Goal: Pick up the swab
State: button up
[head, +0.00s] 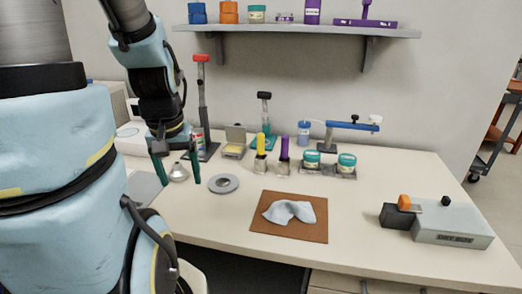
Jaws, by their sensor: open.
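A crumpled pale blue-white cloth (290,211), which looks like the swab, lies on a brown square mat (289,236) near the front middle of the bench. No stick-like swab can be made out. My gripper (176,177) points down at the left of the bench, its dark green fingers apart. It is left of and farther back than the cloth, well clear of it. A small silver rounded thing (179,173) shows between the fingers; I see no grip on it.
A grey ring (223,183) lies between my gripper and the mat. Behind stand a red-topped stand (202,100), yellow (261,143) and purple (285,148) upright items and teal jars (346,162). A grey box device (452,226) sits at right. A shelf (300,31) hangs above.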

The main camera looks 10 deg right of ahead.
aim_at(260, 136)
jog(key=k+l+u, duration=0.1)
jog(key=l+u, duration=0.2)
jog(key=k+l+u, duration=0.15)
jog(key=l+u, duration=0.15)
jog(key=k+l+u, duration=0.15)
jog(key=l+u, duration=0.15)
jog(key=l, duration=0.15)
jog(key=k+l+u, duration=0.3)
jog(key=i+j, duration=0.05)
jog(key=i, duration=0.05)
